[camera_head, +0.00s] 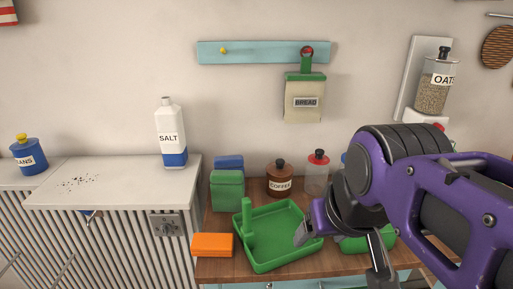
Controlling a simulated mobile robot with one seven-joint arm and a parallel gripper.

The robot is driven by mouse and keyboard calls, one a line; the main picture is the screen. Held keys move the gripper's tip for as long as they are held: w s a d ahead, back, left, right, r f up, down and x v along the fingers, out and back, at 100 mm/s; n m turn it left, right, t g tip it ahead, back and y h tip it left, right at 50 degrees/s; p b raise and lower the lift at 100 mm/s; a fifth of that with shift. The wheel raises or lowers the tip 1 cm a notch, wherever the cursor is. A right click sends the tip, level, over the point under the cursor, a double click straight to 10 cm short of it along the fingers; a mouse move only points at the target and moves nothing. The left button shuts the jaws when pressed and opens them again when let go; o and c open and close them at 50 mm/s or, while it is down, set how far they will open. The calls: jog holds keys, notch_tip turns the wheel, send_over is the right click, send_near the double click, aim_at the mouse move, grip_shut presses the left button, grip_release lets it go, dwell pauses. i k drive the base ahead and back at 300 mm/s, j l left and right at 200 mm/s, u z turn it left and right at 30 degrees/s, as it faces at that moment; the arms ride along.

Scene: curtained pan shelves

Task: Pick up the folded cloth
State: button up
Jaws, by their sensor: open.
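I cannot tell for sure which thing is the folded cloth. A low green thing (355,245) lies on the wooden counter at the right, partly hidden by my gripper, and may be it. An orange block-like thing (212,245) with rounded edges lies at the counter's front left corner and could also be folded cloth. My gripper (342,250) is open, its fingers apart, one close to the right side of the green tray (290,250) and one in front of the low green thing. I see nothing held. My arm hides much of the counter's right side.
A green block (228,190), a blue block (229,163), a coffee jar (280,180) and a red-lidded jar (317,173) stand along the back. A salt bottle (170,135) stands on the higher white top (115,185) at left.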

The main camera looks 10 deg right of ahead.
aim_at(213, 245)
jog(key=u, duration=1)
jog(key=k+z, duration=0.35)
jog(key=k, duration=0.15)
jog(key=i+j+z, duration=0.15)
jog(key=z, duration=0.25)
jog(key=i+j+z, duration=0.1)
jog(key=j+z, duration=0.3)
jog(key=i+j+z, duration=0.1)
jog(key=j+z, duration=0.2)
jog(key=j, duration=0.5)
jog(key=k+j, duration=0.1)
jog(key=j, duration=0.2)
jog(key=k+j, duration=0.1)
jog(key=j, duration=0.2)
jog(key=u, duration=0.05)
